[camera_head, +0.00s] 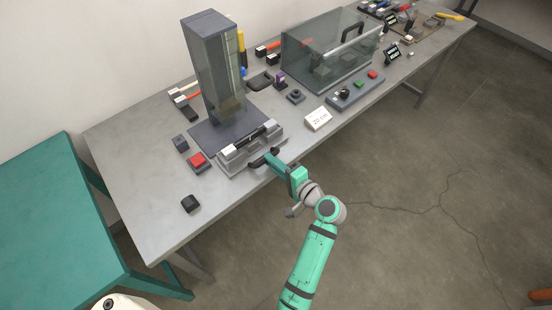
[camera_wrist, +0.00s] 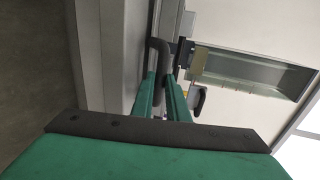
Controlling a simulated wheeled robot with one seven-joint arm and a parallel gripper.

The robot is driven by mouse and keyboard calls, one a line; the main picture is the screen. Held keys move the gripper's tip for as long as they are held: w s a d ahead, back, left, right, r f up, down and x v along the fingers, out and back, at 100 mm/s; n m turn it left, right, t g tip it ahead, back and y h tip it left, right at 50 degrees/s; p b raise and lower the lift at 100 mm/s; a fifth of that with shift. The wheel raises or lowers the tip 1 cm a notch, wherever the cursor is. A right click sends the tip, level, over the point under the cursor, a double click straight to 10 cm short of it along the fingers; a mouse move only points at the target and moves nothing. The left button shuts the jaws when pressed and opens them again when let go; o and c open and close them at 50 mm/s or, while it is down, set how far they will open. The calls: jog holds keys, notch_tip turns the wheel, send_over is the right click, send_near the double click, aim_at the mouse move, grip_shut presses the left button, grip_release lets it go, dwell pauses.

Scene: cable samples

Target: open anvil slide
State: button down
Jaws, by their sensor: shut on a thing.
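The anvil slide (camera_head: 236,161) is a light grey block assembly at the front edge of the table, at the foot of a tall grey see-through tower (camera_head: 213,62). A dark bar lies along its top, with a white piece at its left end. A black curved handle (camera_head: 257,163) sticks out from its front. My gripper (camera_head: 271,157) is at the handle, its fingers shut on it. In the wrist view the green fingers (camera_wrist: 162,92) close around the dark handle (camera_wrist: 159,50). The exact contact is partly hidden by the fingers.
A red button box (camera_head: 197,160) and a small black block (camera_head: 190,203) stand left of the slide. A clear enclosure (camera_head: 300,62) stands behind. The table's front left is mostly clear.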

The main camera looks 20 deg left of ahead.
jog(key=shift+w+d, duration=0.1)
jog(key=shift+d, duration=0.05)
jog(key=c, duration=1.7)
grip_release()
jog(key=v, duration=1)
jog(key=shift+s+d, duration=0.25)
